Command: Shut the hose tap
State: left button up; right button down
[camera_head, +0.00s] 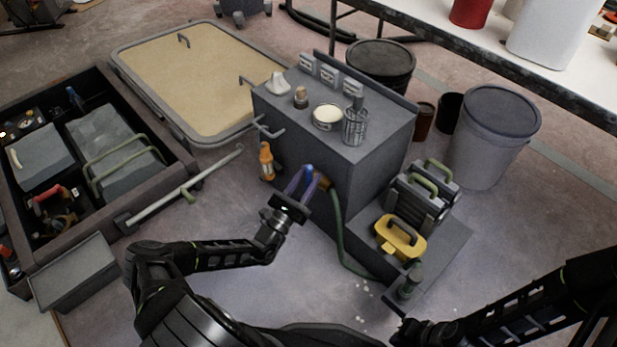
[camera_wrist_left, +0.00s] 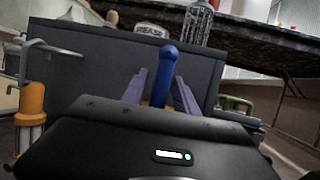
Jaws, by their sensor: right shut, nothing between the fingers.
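The hose tap shows a blue lever (camera_head: 308,171) on the front of the grey cabinet (camera_head: 290,125). Brassy fitting (camera_head: 323,183) shows beside it, with a green hose (camera_head: 339,225) hanging down to the floor. My left gripper (camera_head: 304,184) is at the tap, its purple fingers apart on either side of the lever. The left wrist view shows the blue lever (camera_wrist_left: 165,72) standing upright between the fingers; whether they touch it I cannot tell. The gripper body hides the lever's lower end. My right gripper (camera_head: 403,328) is shut and empty, low at the bottom, partly hard to make out.
An orange bottle-like tool (camera_head: 266,161) hangs left of the tap. A yellow case (camera_head: 400,238) and grey canisters (camera_head: 416,200) stand on the cabinet's low step. An open tool crate (camera_head: 150,185) lies at left. Floor before the cabinet is clear.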

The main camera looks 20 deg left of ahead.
pick_arm(q)
jog(key=shift+o, duration=0.3)
jog(key=shift+s, duration=0.1)
jog(key=shift+s, duration=0.15)
jog(key=p+v, duration=0.1)
jog(key=v, duration=0.6)
jog(key=shift+f, duration=0.15)
jog(key=shift+s, duration=0.15)
